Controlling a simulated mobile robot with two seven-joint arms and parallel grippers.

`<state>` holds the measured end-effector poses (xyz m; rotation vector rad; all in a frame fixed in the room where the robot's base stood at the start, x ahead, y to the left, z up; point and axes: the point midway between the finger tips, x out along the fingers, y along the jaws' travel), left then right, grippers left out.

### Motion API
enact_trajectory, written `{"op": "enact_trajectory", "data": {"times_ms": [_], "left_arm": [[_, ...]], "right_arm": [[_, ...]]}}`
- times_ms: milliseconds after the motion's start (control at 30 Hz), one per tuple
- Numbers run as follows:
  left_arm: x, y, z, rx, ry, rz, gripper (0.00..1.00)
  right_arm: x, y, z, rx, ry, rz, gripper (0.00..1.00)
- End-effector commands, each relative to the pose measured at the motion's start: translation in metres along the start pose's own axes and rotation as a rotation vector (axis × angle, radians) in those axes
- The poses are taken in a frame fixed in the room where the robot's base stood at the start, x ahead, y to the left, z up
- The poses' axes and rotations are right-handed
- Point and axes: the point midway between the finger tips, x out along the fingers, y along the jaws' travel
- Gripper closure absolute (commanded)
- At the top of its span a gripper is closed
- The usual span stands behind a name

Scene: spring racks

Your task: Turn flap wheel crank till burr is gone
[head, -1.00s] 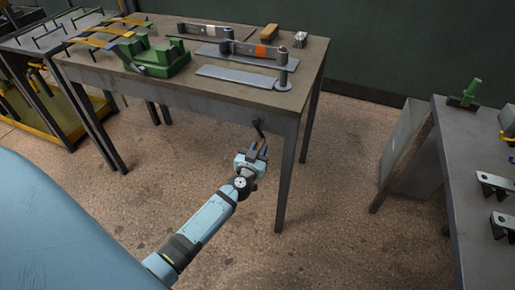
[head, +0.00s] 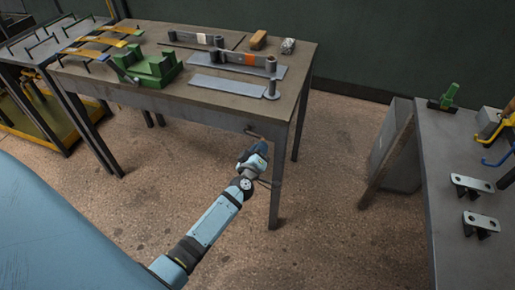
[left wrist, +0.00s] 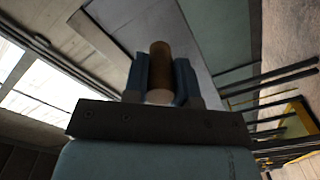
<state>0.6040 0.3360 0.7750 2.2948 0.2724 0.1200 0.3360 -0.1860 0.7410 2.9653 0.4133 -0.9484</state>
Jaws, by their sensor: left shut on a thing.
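My left gripper (head: 260,150) is at the front of the brown-topped workbench (head: 180,97), below its right front corner. In the left wrist view its two blue fingers (left wrist: 160,80) are shut on a brown round crank handle (left wrist: 160,62). In the head view the dark crank arm (head: 251,132) shows at the bench's front apron, and the gripper hides most of the handle. I cannot make out the flap wheel or a burr. My right gripper is not in view.
A green vise-like block (head: 153,68), a wooden block (head: 258,39) and a small grey piece (head: 288,46) are on the bench. A bench leg (head: 279,180) stands close right of the gripper. Another table (head: 445,190) is at right.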

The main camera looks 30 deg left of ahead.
Motion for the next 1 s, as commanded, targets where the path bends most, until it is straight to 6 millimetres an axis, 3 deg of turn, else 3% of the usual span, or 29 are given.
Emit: {"op": "enact_trajectory", "data": {"times_ms": [600,1000], "left_arm": [[0.0,0.025,-0.029,-0.569,-0.001,0.001,1.0],[0.0,0.028,-0.043,-0.793,0.0,0.001,1.0]], "right_arm": [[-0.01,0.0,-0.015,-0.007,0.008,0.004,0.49],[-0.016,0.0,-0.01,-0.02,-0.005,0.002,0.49]]}}
